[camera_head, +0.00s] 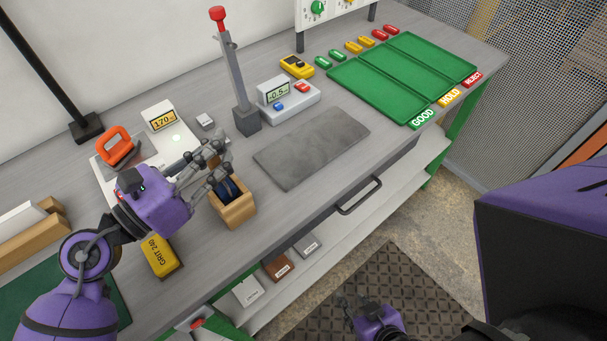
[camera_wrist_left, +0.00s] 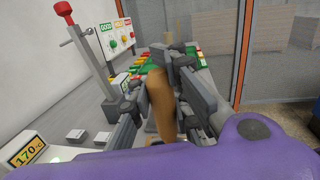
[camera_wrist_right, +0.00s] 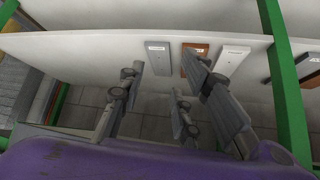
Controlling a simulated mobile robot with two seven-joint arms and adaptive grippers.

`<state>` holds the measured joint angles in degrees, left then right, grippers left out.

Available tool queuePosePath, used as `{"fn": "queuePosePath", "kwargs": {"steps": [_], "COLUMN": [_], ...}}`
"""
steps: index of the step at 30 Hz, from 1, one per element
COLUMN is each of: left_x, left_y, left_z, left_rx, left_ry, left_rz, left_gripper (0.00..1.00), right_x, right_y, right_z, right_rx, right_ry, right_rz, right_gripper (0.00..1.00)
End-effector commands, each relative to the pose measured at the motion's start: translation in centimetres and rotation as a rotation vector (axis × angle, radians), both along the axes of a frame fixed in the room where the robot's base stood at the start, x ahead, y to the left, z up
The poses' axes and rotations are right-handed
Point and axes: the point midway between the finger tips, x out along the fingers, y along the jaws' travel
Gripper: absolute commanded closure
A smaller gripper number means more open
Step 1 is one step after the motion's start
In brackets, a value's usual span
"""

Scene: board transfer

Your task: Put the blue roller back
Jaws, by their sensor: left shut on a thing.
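The blue roller (camera_head: 229,189) shows as a dark blue shape at the wooden holder (camera_head: 236,213), near the bench's front edge. The fingers partly hide it, so I cannot tell how it is seated. My left gripper (camera_head: 217,163) is just above and behind the holder. In the left wrist view, its fingers (camera_wrist_left: 163,100) close around a tan wooden piece (camera_wrist_left: 160,98), which looks like the roller's handle. My right gripper (camera_head: 358,308) is low, over the dark floor mat. In the right wrist view, its fingers (camera_wrist_right: 175,95) are apart and empty.
A grey slab (camera_head: 312,147) lies right of the holder. A post with a red top (camera_head: 238,90) stands behind. A white hot plate (camera_head: 112,185) and a yellow grit block (camera_head: 160,257) are at left. Green trays (camera_head: 405,78) are at the far right. A drawer handle (camera_head: 360,196) projects in front.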

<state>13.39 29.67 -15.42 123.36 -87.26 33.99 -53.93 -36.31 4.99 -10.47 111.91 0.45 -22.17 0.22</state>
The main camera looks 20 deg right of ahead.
Motion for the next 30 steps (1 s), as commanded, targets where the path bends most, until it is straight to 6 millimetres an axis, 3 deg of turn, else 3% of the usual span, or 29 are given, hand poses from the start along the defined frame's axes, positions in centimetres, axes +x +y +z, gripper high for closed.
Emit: {"fn": "queuePosePath", "kwargs": {"steps": [1,13,26,27,30], "left_x": [0.0,0.0,0.0,0.0,0.0], "left_y": [0.0,0.0,0.0,0.0,0.0], "left_z": [-1.3,-5.8,-6.5,-6.5,-6.4], "left_rx": [-0.003,-0.001,0.000,0.000,0.001], "left_ry": [0.009,0.003,-0.001,-0.001,-0.002], "left_rz": [0.001,0.001,0.000,0.000,0.000], "left_gripper": [1.00,1.00,1.00,0.89,0.75], "right_x": [0.0,0.9,0.3,0.3,0.4], "right_y": [0.1,-0.6,-0.9,-0.9,-0.9], "right_z": [-0.4,-0.4,-0.9,-1.0,-0.9], "right_rx": [0.001,-0.009,-0.017,-0.018,-0.017], "right_ry": [0.002,-0.020,-0.008,-0.008,-0.009], "right_rz": [-0.002,-0.012,-0.003,-0.002,-0.001], "right_gripper": [0.69,0.69,0.69,0.69,0.69]}}
